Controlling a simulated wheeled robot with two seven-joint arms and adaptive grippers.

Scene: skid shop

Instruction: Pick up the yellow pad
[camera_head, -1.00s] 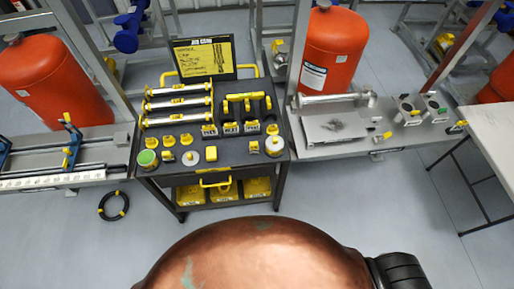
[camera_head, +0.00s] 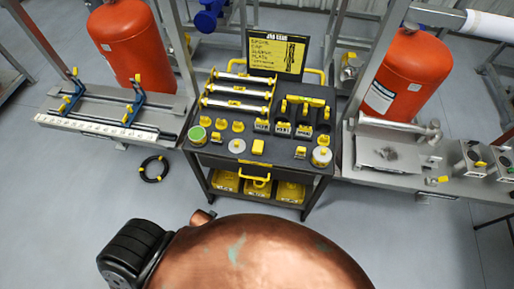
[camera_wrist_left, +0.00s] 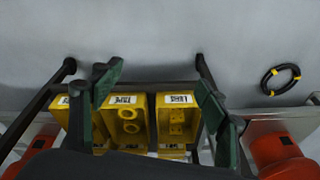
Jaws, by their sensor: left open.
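A small yellow block, which looks like the yellow pad (camera_head: 258,147), lies on the dark top of the black cart (camera_head: 270,166) near its front edge in the head view. A pale disc (camera_head: 237,146) is left of it and a small yellow piece (camera_head: 300,152) is right of it. My left gripper (camera_wrist_left: 158,76) shows in the left wrist view with its green fingers wide apart and nothing between them. Beyond the fingers are yellow bins (camera_wrist_left: 127,118); the pad cannot be made out there. Neither gripper shows in the head view.
The cart top also holds silver rods (camera_head: 238,91), a green-topped can (camera_head: 197,134) and a white-topped can (camera_head: 321,156). A yellow sign (camera_head: 277,54) stands behind. Red tanks (camera_head: 135,45) flank the cart. A black hose coil (camera_head: 154,169) lies on otherwise clear floor at left.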

